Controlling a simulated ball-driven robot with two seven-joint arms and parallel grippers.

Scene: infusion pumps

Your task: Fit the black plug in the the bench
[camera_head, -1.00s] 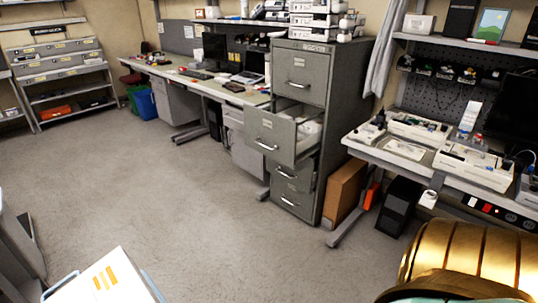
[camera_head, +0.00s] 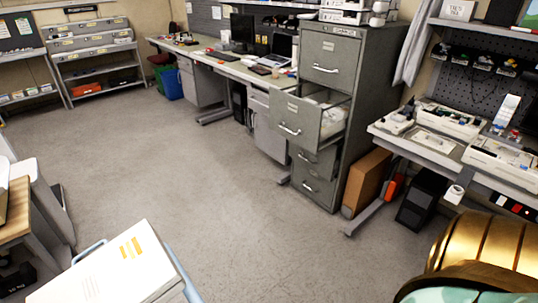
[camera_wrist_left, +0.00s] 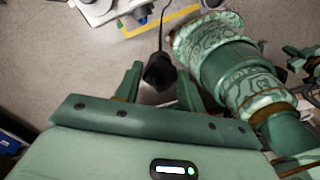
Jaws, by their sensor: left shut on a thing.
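In the left wrist view my left gripper (camera_wrist_left: 158,88) is shut on the black plug (camera_wrist_left: 160,70). The plug sits between the two green fingers, and its dark cord runs up toward the top of the view. The plug's contact end is not clear. In the head view a bench (camera_head: 382,128) with several white device units stands at the right. A second, long bench (camera_head: 228,67) runs along the back wall. Neither gripper shows in the head view, and I cannot make out my right gripper.
A grey filing cabinet (camera_head: 338,150) with an open drawer (camera_head: 308,118) stands between the benches. A brown box (camera_head: 367,183) and a black case (camera_head: 420,198) are under the right bench. A white box (camera_head: 110,268) is near at lower left. The middle floor is clear.

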